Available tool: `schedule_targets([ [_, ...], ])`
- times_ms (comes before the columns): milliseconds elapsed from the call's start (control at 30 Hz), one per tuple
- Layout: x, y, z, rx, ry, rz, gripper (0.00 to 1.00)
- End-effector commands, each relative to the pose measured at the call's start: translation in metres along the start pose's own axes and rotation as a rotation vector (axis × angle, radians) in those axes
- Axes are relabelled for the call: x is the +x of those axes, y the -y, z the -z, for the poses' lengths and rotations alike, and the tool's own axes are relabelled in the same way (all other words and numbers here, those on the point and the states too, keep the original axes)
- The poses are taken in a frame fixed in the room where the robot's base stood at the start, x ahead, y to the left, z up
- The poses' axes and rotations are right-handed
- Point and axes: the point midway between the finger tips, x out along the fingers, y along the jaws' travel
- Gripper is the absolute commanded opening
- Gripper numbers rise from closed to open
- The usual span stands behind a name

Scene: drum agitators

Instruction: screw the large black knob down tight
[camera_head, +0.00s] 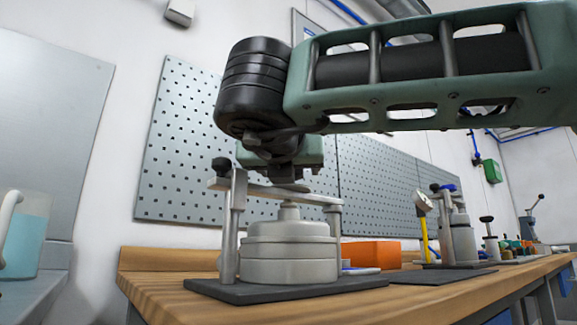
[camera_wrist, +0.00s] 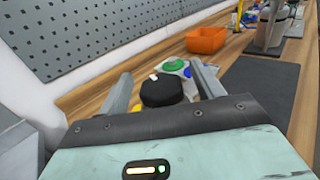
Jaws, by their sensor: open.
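In the wrist view a large round black knob (camera_wrist: 160,91) with a white mark on top lies between the two grey fingers of my gripper (camera_wrist: 161,70). The fingers stand apart, one on each side, and I cannot tell whether either touches it. In the head view my gripper (camera_head: 291,186) points down over the crossbar of a metal clamp frame (camera_head: 229,225). A black knob (camera_head: 221,167) tops the frame's left post, left of my gripper; I cannot tell whether it is the same knob. A pale grey stepped drum (camera_head: 288,252) stands under the crossbar.
An orange bin (camera_head: 372,254) stands on the wooden bench behind the frame; it also shows in the wrist view (camera_wrist: 206,40). Green (camera_wrist: 175,65) and blue discs lie beyond the knob. Another clamp rig (camera_head: 459,238) stands right. A perforated panel (camera_head: 180,150) backs the bench.

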Motion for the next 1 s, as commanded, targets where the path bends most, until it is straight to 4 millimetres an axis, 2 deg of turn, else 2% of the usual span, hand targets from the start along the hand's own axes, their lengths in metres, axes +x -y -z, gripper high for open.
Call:
schedule_targets([
  [133,-0.005,-0.001,0.0,-0.001,0.0,-0.002,0.67],
  [267,-0.024,-0.001,-0.002,-0.001,0.002,-0.003,0.67],
  [700,-0.125,-0.001,-0.003,-0.001,0.001,-0.005,0.67],
  [833,-0.148,-0.001,-0.002,-0.001,0.001,-0.004,0.67],
  [1000,-0.168,-0.001,-0.001,-0.001,0.0,-0.002,0.67],
])
